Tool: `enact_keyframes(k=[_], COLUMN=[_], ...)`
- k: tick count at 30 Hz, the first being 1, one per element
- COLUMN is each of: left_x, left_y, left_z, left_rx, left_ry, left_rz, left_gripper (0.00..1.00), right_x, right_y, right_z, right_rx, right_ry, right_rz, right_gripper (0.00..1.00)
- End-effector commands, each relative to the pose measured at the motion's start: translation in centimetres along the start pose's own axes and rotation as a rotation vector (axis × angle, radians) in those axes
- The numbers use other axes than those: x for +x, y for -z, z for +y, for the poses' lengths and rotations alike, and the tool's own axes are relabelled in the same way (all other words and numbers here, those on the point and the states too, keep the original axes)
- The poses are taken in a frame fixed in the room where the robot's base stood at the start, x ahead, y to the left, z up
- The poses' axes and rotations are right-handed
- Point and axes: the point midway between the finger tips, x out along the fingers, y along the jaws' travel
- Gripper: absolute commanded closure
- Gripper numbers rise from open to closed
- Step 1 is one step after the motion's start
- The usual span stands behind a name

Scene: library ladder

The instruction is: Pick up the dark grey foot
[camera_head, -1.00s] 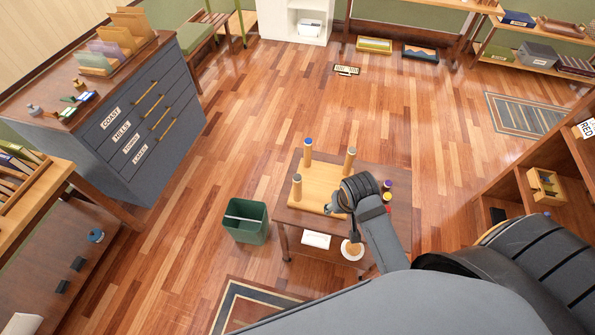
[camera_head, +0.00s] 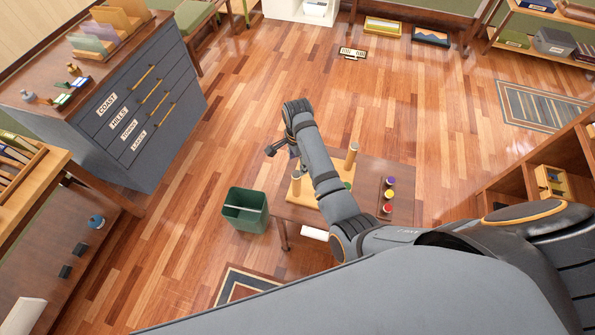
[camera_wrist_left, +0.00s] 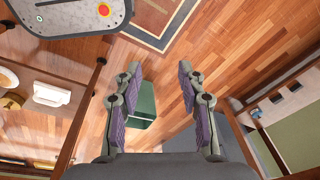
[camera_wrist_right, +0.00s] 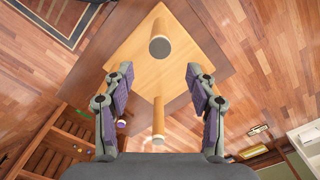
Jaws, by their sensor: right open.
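I cannot tell surely which piece is the dark grey foot. Two small dark pieces, one of them here (camera_head: 80,248), lie on the low shelf at the left in the head view. My right gripper (camera_head: 281,149) is open and empty above the small table. My right arm hides part of the board.
A green bin (camera_head: 245,210) stands left of the small table (camera_head: 402,205). Several colour-topped jars (camera_head: 389,194) stand on the table's right side. A grey drawer cabinet (camera_head: 130,125) stands at the left. The floor beyond the table is mostly clear.

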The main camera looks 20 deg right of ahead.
Motion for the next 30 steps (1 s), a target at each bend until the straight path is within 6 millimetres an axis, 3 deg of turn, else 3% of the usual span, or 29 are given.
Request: enact_keyframes(k=[4, 9, 14, 17, 18, 22, 28, 30], left_x=[-0.1, -0.3, -0.1, 0.4, 1.4, 3.1, 2.7, 2.7], left_y=[-2.6, -4.7, -3.0, -1.2, -0.9, -1.3, -2.7, -2.8], left_z=[-0.7, -1.1, -0.8, -0.4, -0.2, 0.0, 0.0, 0.0], left_rx=[0.005, 0.009, 0.006, 0.003, 0.002, 0.002, 0.003, 0.003], left_ry=[0.007, 0.013, 0.010, 0.005, 0.003, 0.003, 0.003, 0.003], left_rz=[-0.037, -0.068, -0.043, -0.015, -0.007, -0.011, -0.033, -0.034], left_gripper=[0.60, 0.60, 0.60, 0.60, 0.60, 0.60, 0.60, 0.60], right_x=[2.2, 2.7, 3.9, 5.8, 7.0, 8.3, 7.8, 7.8], right_y=[0.0, 0.1, -0.1, -0.3, -0.3, -0.3, -0.3, -0.3], right_z=[0.0, 0.0, 0.0, -0.1, -0.1, -0.1, -0.1, -0.1], right_rx=[0.000, 0.000, -0.001, -0.002, -0.002, -0.001, -0.001, -0.001], right_ry=[-0.002, 0.002, 0.000, -0.002, 0.001, 0.003, 0.002, 0.002], right_rz=[0.001, 0.002, 0.001, 0.001, 0.001, 0.001, 0.001, 0.001], right_gripper=[0.43, 0.43, 0.43, 0.43, 0.43, 0.43, 0.43, 0.50])
